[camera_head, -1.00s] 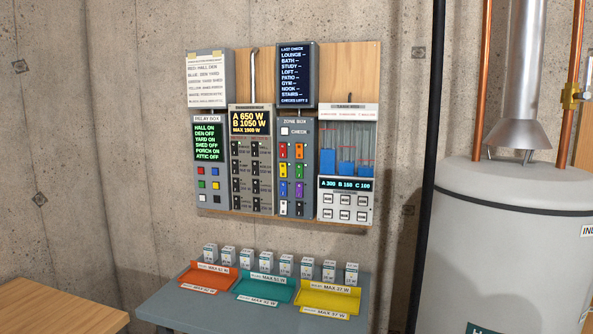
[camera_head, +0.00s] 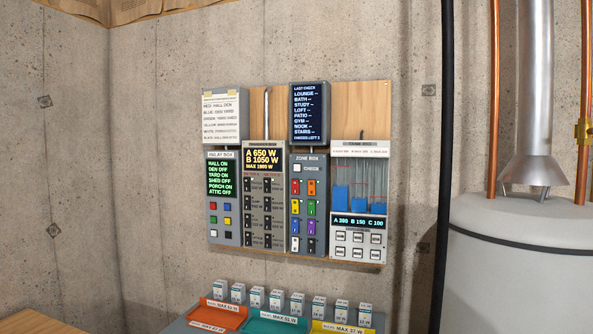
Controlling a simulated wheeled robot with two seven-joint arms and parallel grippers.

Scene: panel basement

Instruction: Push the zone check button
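The zone box (camera_head: 309,205) is a grey panel on the wooden wall board, between the breaker panel and the tank panel. Its check button (camera_head: 297,168) is a small white square near the top, beside the label CHECK. Coloured switches in red, orange, yellow, green, blue, purple and others sit below it. A dark screen (camera_head: 311,112) above the box reads LAST CHECK, lists LOUNGE, BATH, STUDY, LOFT, PATIO, GYM, NOOK and STAIRS with dashes, and has a checks-left line at its foot. Neither of my grippers shows in the head view.
A relay box (camera_head: 222,197) with a green-text screen hangs at the left. A table (camera_head: 182,325) below holds orange, teal and yellow trays and several small boxes. A grey tank (camera_head: 520,260) and a black pipe (camera_head: 446,150) stand at the right.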

